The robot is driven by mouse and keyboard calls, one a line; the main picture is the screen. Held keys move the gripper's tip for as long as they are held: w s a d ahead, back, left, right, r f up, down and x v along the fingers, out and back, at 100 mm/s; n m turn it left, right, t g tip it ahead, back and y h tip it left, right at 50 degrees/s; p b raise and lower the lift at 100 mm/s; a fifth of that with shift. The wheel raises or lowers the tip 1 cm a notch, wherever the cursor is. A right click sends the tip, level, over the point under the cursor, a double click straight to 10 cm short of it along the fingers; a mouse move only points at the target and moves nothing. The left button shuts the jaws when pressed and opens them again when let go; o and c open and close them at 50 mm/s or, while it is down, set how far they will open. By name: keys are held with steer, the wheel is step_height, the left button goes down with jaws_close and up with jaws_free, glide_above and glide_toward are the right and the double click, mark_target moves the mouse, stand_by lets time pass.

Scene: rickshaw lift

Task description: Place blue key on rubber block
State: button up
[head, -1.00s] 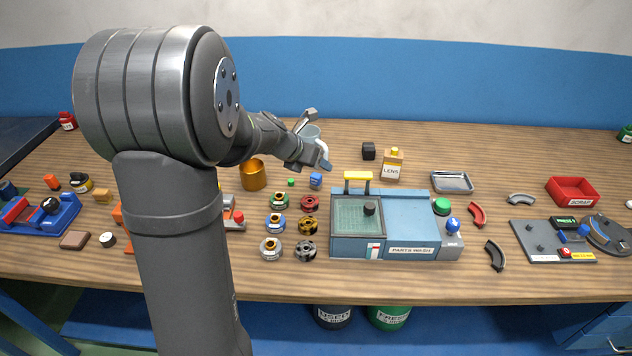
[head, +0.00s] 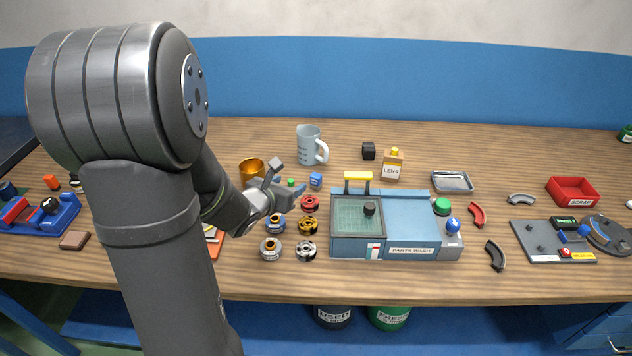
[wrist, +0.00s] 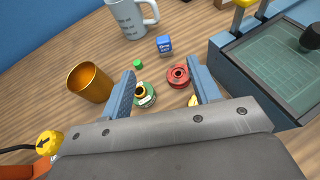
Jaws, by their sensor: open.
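A small blue block with white lettering (head: 316,180), possibly the blue key, sits on the bench behind the ring parts. It also shows in the wrist view (wrist: 164,45), beyond my fingertips. A black cube (head: 368,151), which looks like the rubber block, stands farther back to the right; nothing is on it. My gripper (head: 284,182) is open and empty, above the ring parts and left of the blue block. In the wrist view its fingers (wrist: 163,82) frame a green ring part (wrist: 143,96) and a red ring part (wrist: 178,75).
A small green cube (wrist: 138,64) lies near the blue block. A copper cup (head: 252,171) and a grey-blue jug (head: 310,145) stand behind my gripper. The parts-wash station (head: 385,225) and LENS bottle (head: 393,165) are to the right. Bench surface around the black cube is mostly clear.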

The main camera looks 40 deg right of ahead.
step_height(320, 180, down, 4)
glide_toward(314, 178)
steer(key=x, duration=0.5)
steer(key=shift+s+f, duration=0.1)
steer(key=shift+x, duration=2.55)
steer(key=shift+a+f, duration=0.1)
steer(key=shift+c, duration=0.5)
steer(key=c, duration=1)
